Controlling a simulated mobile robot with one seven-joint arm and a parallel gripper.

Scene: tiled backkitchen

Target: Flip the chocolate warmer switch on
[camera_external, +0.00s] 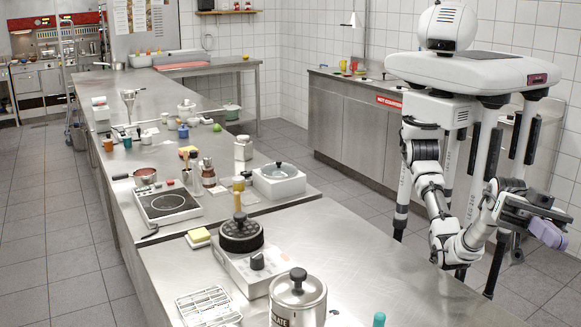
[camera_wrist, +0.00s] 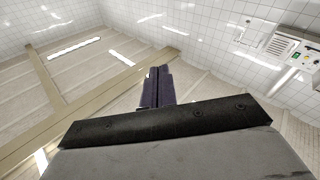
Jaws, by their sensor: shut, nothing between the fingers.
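The chocolate warmer (camera_external: 298,304) is likely the silver lidded pot with a black knob at the bottom edge of the external view. Part of a label reading "LATE" shows on its front. The frame cuts off its lower part, and I cannot see its switch. My gripper (camera_external: 549,233) is at the far right, well apart from the pot, beyond the counter's right edge. Its dark purple fingers (camera_wrist: 157,88) are shut together and empty in the wrist view, pointing toward the ceiling and upper walls. The warmer is not in the wrist view.
A round black-plated appliance (camera_external: 240,238) and a white rack (camera_external: 207,306) stand left of the pot. A wall panel with coloured buttons (camera_wrist: 296,57) shows in the wrist view.

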